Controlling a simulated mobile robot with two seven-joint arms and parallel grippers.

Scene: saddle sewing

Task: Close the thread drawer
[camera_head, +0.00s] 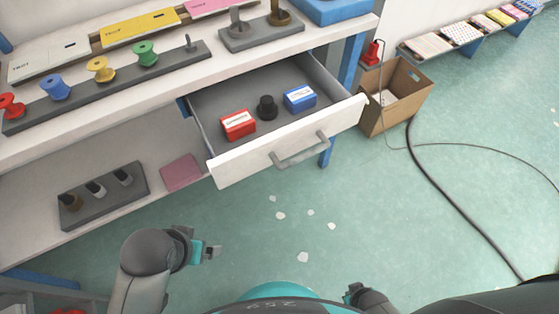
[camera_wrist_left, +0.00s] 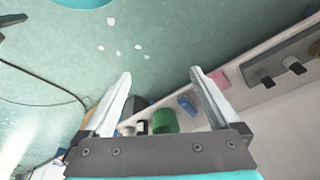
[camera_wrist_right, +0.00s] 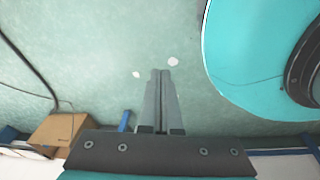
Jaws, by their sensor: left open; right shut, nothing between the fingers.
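The drawer (camera_head: 225,167) under the white workbench is pulled out, with a grey bar handle (camera_head: 300,152) on its white front. Inside it are a red box (camera_head: 237,124), a black spool-like piece (camera_head: 267,108) and a blue box (camera_head: 299,97). My left gripper (camera_head: 212,252) is in front of the bench, below and apart from the drawer; its fingers are spread and empty in the left wrist view (camera_wrist_left: 160,85). My right gripper (camera_head: 351,291) is low, near my base, apart from the drawer. In the right wrist view its fingers (camera_wrist_right: 160,73) are together, with nothing between them.
Coloured spools stand on a grey rack (camera_head: 120,84) on the bench top. A lower shelf holds a grey tray (camera_head: 104,196) and a pink pad (camera_head: 181,172). A cardboard box (camera_head: 398,98) stands right of the drawer. A dark cable (camera_head: 440,195) crosses the floor; floor before the drawer is clear except scraps.

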